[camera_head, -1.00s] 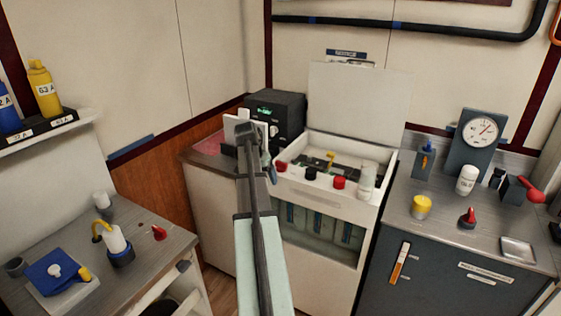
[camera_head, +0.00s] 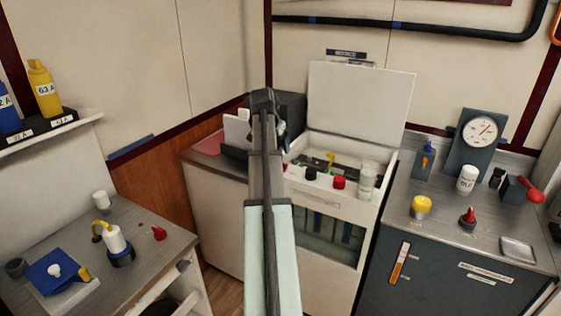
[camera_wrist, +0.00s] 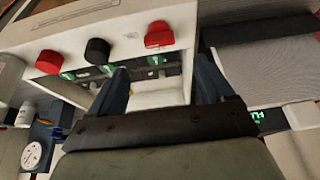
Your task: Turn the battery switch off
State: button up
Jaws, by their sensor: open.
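Candidates for the battery switch show in several places, and I cannot read which one is labelled so. The white box has a row of knobs on its front rim: a left red knob (camera_wrist: 159,35), a black knob (camera_head: 311,173) and a right red knob (camera_head: 339,182). The left red knob is mostly hidden by my arm in the head view. A red key-like switch (camera_head: 467,217) stands on the right counter. My gripper (camera_wrist: 162,75) is open and empty; its fingers point toward the box, near the left red knob, with no clear contact. My arm hides its fingertips in the head view.
The white box (camera_head: 325,205) has a raised lid (camera_head: 360,98) and a clear white-capped cylinder (camera_head: 368,180). A dark unit (camera_wrist: 260,75) stands beside it. The right counter holds a gauge (camera_head: 480,132), a red-ended lever (camera_head: 530,193) and a yellow knob (camera_head: 421,207).

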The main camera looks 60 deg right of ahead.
jog(key=x, duration=0.9)
jog(key=shift+d+f, duration=0.1)
jog(key=shift+f, duration=0.15)
jog(key=c, duration=1)
